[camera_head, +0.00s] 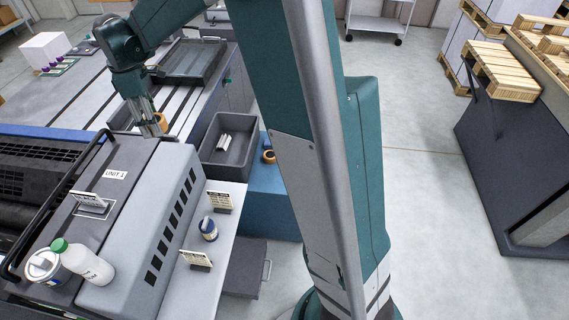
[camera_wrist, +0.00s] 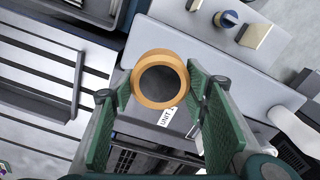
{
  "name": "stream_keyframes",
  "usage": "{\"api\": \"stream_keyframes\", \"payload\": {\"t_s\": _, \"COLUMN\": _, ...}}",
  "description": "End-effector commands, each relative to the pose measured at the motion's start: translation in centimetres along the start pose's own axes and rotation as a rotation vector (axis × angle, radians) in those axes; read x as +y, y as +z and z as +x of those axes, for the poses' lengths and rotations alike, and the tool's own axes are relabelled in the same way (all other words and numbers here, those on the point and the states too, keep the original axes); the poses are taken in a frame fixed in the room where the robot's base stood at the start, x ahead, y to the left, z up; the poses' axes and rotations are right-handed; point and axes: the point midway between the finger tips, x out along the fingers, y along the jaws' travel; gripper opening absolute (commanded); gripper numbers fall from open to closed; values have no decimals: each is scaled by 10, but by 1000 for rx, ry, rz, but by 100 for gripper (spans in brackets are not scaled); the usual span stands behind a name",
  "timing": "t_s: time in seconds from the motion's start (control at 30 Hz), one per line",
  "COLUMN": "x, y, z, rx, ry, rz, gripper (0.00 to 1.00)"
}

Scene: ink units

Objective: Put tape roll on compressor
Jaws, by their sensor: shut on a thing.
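An orange-brown tape roll (camera_wrist: 160,57) sits between my fingertips in the wrist view, its dark hole facing the camera. My gripper (camera_head: 152,128) is shut on it. In the head view the roll (camera_head: 161,119) shows partly behind my fingers, above the far end of the grey machine marked UNIT 1 (camera_head: 140,205). No label names a compressor. A blue block (camera_head: 268,200) beside the grey bin may be it, but I cannot tell. Another orange ring with a dark middle (camera_head: 269,157) is on or near that block, and my arm covers part of this area.
A grey bin (camera_head: 215,172) with pale bars stands right of the machine. Open floor lies to the right.

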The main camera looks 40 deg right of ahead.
Motion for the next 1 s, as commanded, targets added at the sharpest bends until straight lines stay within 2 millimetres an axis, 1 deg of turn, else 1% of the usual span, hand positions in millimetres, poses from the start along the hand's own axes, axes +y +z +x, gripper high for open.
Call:
{"api": "stream_keyframes", "payload": {"t_s": 0.03, "x": 7, "y": 11, "z": 4, "rx": 0, "ry": 0, "rz": 9, "gripper": 32}}
{"api": "stream_keyframes", "payload": {"t_s": 0.2, "x": 30, "y": 51, "z": 4, "rx": 0, "ry": 0, "rz": 34, "gripper": 32}}
{"api": "stream_keyframes", "payload": {"t_s": 0.5, "x": 65, "y": 126, "z": 5, "rx": 0, "ry": 0, "rz": 79, "gripper": 32}}
{"api": "stream_keyframes", "payload": {"t_s": 0.67, "x": 79, "y": 168, "z": 5, "rx": 0, "ry": 0, "rz": 102, "gripper": 32}}
{"api": "stream_keyframes", "payload": {"t_s": 0.8, "x": 90, "y": 205, "z": 4, "rx": 0, "ry": 0, "rz": 123, "gripper": 32}}
{"api": "stream_keyframes", "payload": {"t_s": 0.87, "x": 94, "y": 221, "z": 5, "rx": 0, "ry": 0, "rz": 132, "gripper": 32}}
{"api": "stream_keyframes", "payload": {"t_s": 1.0, "x": 102, "y": 259, "z": 4, "rx": 0, "ry": 0, "rz": 153, "gripper": 32}}
